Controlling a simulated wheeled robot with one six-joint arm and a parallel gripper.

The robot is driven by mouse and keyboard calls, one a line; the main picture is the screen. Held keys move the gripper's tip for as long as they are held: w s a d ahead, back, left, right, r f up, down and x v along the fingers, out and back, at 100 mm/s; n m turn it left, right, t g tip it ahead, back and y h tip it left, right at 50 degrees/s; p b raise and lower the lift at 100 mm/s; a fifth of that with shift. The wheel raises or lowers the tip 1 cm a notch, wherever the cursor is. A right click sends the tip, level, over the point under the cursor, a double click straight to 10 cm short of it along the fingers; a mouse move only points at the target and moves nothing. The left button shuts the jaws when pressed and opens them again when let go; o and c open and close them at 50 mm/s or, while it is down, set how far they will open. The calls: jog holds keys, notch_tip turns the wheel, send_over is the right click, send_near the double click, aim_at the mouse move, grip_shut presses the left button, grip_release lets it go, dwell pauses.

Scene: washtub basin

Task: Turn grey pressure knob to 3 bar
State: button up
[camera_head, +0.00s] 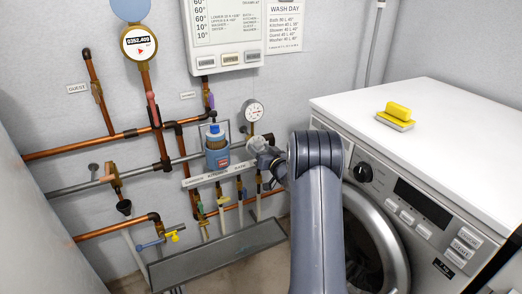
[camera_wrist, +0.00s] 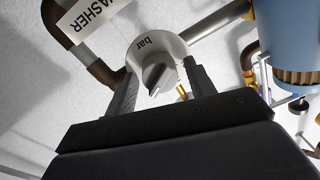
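The grey pressure knob (camera_wrist: 158,76) sits on a round pale dial face marked "bar" (camera_wrist: 146,43) in the wrist view. The knob has a raised grip bar, which looks slanted. My gripper (camera_wrist: 161,69) is open, with one finger on each side of the knob. I cannot tell whether either finger touches it. In the head view my gripper (camera_head: 271,160) is at the pipework, just right of the blue filter (camera_head: 217,158), and largely hides the knob. The scale numbers cannot be read.
A pressure gauge (camera_head: 253,110) is on the wall above my gripper. A "WASHER" label (camera_wrist: 88,17) and copper pipe are close by in the wrist view.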

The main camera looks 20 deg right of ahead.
jog(key=c, duration=0.8)
jog(key=shift+c, duration=0.2)
jog(key=shift+n+b, duration=0.35)
jog(key=shift+n, duration=0.05)
jog(key=n+b, duration=0.2)
jog(key=shift+a+f+n, duration=0.1)
jog(key=shift+f+n, duration=0.05)
jog(key=shift+n, duration=0.25)
jog(key=n+b, duration=0.3)
jog(key=n, duration=0.1)
jog(key=shift+b, duration=0.4)
jog(key=n+b, duration=0.2)
jog(key=n, duration=0.1)
jog(key=shift+a+n+g+b, duration=0.1)
jog(key=shift+n+g+b, duration=0.2)
jog(key=shift+n+b, duration=0.1)
jog(key=shift+n+h+b, duration=0.3)
jog(key=shift+n+b, duration=1.15)
jog(key=shift+n, duration=0.45)
jog(key=shift+a, duration=0.1)
